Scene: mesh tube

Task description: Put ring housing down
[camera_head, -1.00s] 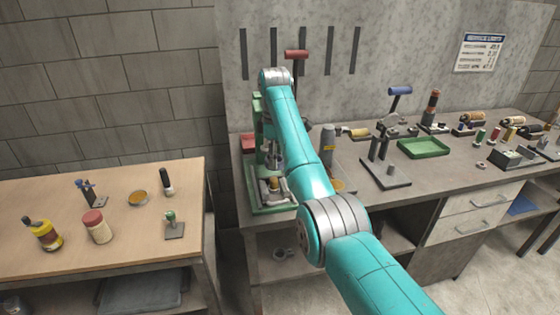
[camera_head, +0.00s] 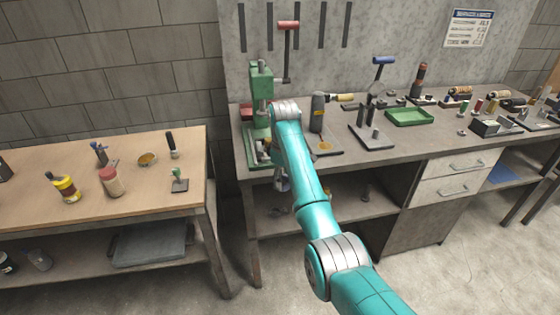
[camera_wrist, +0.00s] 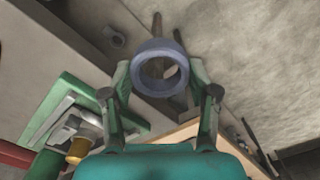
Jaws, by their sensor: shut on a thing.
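The ring housing (camera_wrist: 160,47) is a short blue-grey ring in the wrist view. My gripper (camera_wrist: 160,75) is shut on it, with one green finger on each side and the ring's opening facing the camera. In the head view my gripper (camera_head: 282,183) is partly hidden by my arm. It shows in front of the workbench's front edge, just below the level of the top. The ring housing cannot be made out clearly there.
A green press (camera_head: 261,85) stands on the workbench (camera_head: 400,148); its base also fills the left of the wrist view (camera_wrist: 52,106). A wooden table (camera_head: 130,205) with bottles and small tools stands left, past a gap. A green tray (camera_head: 409,117) lies right.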

